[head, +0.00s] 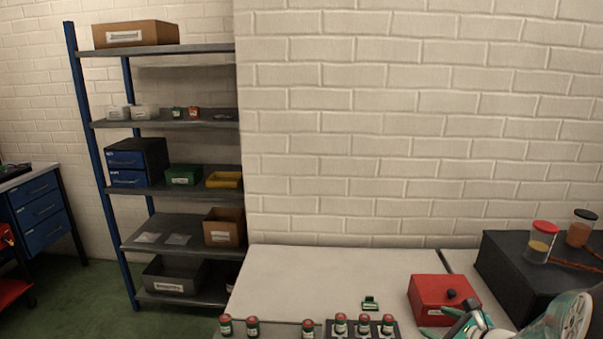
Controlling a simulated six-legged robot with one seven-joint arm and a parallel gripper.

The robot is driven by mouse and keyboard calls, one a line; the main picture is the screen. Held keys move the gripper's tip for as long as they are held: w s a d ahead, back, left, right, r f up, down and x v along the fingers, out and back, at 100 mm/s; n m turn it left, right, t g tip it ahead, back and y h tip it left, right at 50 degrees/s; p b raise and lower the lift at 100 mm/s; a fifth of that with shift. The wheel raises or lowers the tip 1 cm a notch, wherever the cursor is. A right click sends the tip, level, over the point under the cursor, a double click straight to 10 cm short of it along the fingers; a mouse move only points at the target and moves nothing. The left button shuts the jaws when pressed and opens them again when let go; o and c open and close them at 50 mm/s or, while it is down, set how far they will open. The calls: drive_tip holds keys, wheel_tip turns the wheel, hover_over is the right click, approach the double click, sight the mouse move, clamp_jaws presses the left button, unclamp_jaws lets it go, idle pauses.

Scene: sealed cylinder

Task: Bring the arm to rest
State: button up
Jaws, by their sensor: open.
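My arm comes in from the lower right corner in white and teal. My gripper (438,322) is open at the bottom edge of the head view, just in front of a red box (428,290) with a dark knob. I see nothing between its fingers, though the frame edge cuts off part of it. I cannot tell whether it touches the box.
A small green item (370,303) lies behind the rack. A black case (500,262) with two jars stands right. A shelf unit (160,190) stands left.

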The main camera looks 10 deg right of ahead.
drive_tip(key=s+a+r+n+g+y, duration=0.1)
drive_tip(key=a+r+n+g+y, duration=0.15)
drive_tip(key=a+n, duration=0.6)
drive_tip(key=s+a+r+n+g+y, duration=0.1)
drive_tip(key=s+a+r+n+g, duration=0.3)
drive_tip(key=a, duration=0.7)
drive_tip(key=s+a+r+n+h, duration=0.5)
drive_tip(key=s+n, duration=0.5)
drive_tip(key=n, duration=0.7)
drive_tip(key=a+r, duration=0.1)
drive_tip(key=a, duration=0.1)
drive_tip(key=shift+a, duration=0.3)
